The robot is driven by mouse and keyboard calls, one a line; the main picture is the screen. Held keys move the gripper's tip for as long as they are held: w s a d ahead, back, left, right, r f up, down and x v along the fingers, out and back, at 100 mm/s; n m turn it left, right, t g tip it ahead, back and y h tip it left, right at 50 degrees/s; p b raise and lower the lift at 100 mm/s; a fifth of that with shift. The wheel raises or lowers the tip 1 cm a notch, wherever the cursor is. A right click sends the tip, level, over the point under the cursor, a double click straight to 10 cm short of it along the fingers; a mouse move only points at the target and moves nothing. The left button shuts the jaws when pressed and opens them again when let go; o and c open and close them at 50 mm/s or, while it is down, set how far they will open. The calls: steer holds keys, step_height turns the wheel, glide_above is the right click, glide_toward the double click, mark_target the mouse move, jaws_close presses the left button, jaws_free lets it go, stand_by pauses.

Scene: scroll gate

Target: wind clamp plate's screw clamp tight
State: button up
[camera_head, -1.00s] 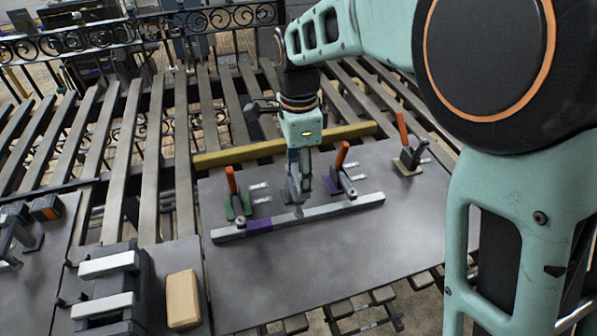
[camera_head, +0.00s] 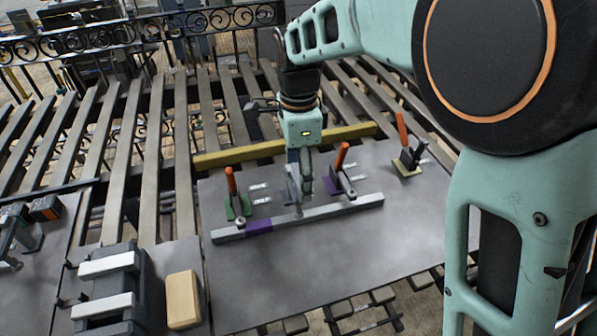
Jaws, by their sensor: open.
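The grey clamp plate (camera_head: 300,275) lies on the slatted bench. A long pale bar (camera_head: 320,212) with a purple band (camera_head: 259,227) lies across it. Clamps with red-orange handles stand behind the bar: one on a green base (camera_head: 238,207), one on a purple base (camera_head: 341,185) and one dark clamp (camera_head: 409,158) at the back right. I cannot tell for certain which part is the screw clamp. My gripper (camera_head: 298,203) is open and points down at the bar's middle, between the green and purple clamps. Its fingertips are small here, and I cannot tell whether they touch anything.
A yellow bar (camera_head: 285,145) lies along the plate's back edge. At the lower left are a dark fixture with pale bars (camera_head: 105,285) and a wooden block (camera_head: 183,299). My arm covers the right side. The plate's front is clear. The slats have open gaps.

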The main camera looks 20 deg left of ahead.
step_height(320, 180, up, 12)
stand_by(0.4)
steer(key=shift+c, duration=0.5)
